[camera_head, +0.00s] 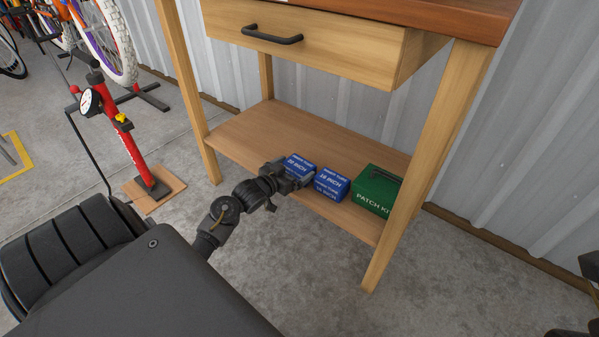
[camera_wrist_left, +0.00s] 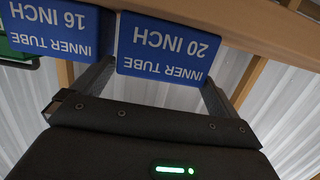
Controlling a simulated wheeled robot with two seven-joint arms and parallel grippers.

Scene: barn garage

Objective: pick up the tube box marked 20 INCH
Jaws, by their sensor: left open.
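The blue tube box marked 20 INCH (camera_head: 301,162) sits on the low wooden shelf of the workbench, partly hidden behind my left gripper (camera_head: 294,178). In the left wrist view the box (camera_wrist_left: 168,48) appears upside down, between the two spread fingers of the left gripper (camera_wrist_left: 155,88). The left gripper is open at the front of the box; I cannot tell whether either finger touches it. A dark part at the right edge of the head view seems to be my right gripper (camera_head: 589,285), mostly cut off.
A blue box marked 16 INCH (camera_head: 331,184) stands close beside the 20 INCH box, then a green PATCH KIT box (camera_head: 377,189). The shelf (camera_head: 245,135) is bare to the left. A bench leg (camera_head: 425,165) and drawer (camera_head: 300,45) frame the space. A red pump (camera_head: 122,130) stands left.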

